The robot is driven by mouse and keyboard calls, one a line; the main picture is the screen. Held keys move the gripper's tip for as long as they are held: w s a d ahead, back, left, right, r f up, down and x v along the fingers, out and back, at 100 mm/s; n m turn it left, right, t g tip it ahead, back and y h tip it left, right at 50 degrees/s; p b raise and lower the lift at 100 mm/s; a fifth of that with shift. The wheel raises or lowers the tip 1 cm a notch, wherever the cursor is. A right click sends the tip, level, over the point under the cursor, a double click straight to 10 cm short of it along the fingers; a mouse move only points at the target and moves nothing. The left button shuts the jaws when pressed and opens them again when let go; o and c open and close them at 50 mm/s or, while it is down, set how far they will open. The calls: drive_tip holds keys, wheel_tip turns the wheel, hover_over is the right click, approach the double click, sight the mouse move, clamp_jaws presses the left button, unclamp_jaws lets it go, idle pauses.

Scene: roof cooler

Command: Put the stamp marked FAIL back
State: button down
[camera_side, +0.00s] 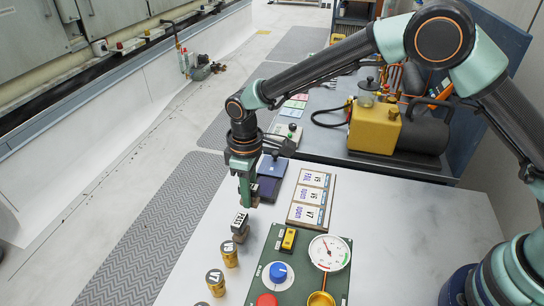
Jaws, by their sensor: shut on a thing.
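My gripper (246,198) points down over the left part of the white table. It is shut on a small stamp (240,224) with a black-and-white marked face and a brown lower part. The marking is too small to read, so I cannot tell whether it says FAIL. I cannot tell whether the stamp touches the table. A dark blue ink pad box (272,167) with its lid up stands just behind and right of my gripper. A wooden board with cards (311,197) lies to the right, bearing blue print.
Several brass cylinders with number labels (230,254) stand at the front left, close to the stamp. A green panel (300,265) with a gauge, knobs and a yellow switch is to the right. A yellow pump (374,128) stands at the back. The table's right side is clear.

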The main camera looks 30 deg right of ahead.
drive_tip(key=shift+f, duration=1.45)
drive_tip(key=shift+f, duration=0.2)
drive_tip(key=c, duration=0.6)
unclamp_jaws()
drive_tip(key=shift+c, duration=0.2)
drive_tip(key=shift+r, duration=0.1)
